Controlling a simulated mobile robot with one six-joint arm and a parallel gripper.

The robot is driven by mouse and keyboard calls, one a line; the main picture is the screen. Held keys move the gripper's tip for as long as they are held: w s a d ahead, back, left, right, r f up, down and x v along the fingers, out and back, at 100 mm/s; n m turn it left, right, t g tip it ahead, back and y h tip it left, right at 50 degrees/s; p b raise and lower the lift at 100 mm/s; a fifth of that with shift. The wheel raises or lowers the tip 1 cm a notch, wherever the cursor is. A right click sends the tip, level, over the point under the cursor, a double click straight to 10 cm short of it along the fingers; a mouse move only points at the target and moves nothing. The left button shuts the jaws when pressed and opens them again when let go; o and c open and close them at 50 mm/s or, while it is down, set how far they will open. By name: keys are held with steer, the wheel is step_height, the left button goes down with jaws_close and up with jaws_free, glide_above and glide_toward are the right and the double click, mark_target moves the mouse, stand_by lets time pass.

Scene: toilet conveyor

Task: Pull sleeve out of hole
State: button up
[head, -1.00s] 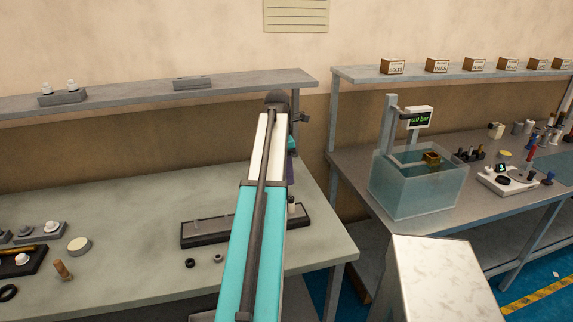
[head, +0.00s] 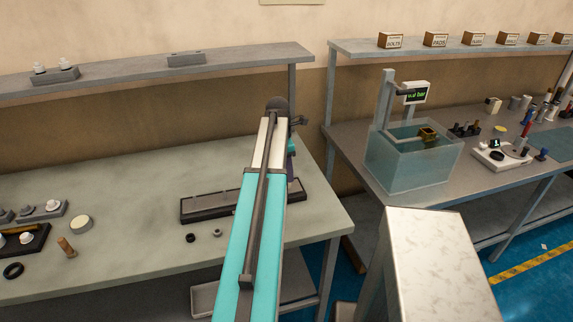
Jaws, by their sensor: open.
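I cannot pick out a sleeve seated in a hole for certain. A long dark tray with a grey top (head: 205,206) lies on the left bench, its middle hidden behind my arm. A black ring (head: 190,238) and a smaller grey ring (head: 217,233) lie on the bench in front of it. My gripper (head: 300,121) shows small and dark beside the upper end of my arm, seen above the back of the tray. It is open, and I see nothing held in it.
A tan peg (head: 67,247), a round pale disc (head: 80,225) and a black ring (head: 13,270) sit on the left bench. A shelf (head: 130,72) runs above. A water tank (head: 412,165) stands on the right bench, across a gap. The bench's front middle is clear.

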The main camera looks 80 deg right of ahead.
steer(key=shift+f, duration=0.15)
jaws_close()
stand_by(0.5)
steer(key=shift+r+p, duration=0.75)
steer(key=shift+r, duration=0.15)
stand_by(1.5)
steer(key=shift+r, duration=0.35)
steer(key=shift+r+p, duration=1.4)
steer(key=shift+r, duration=0.3)
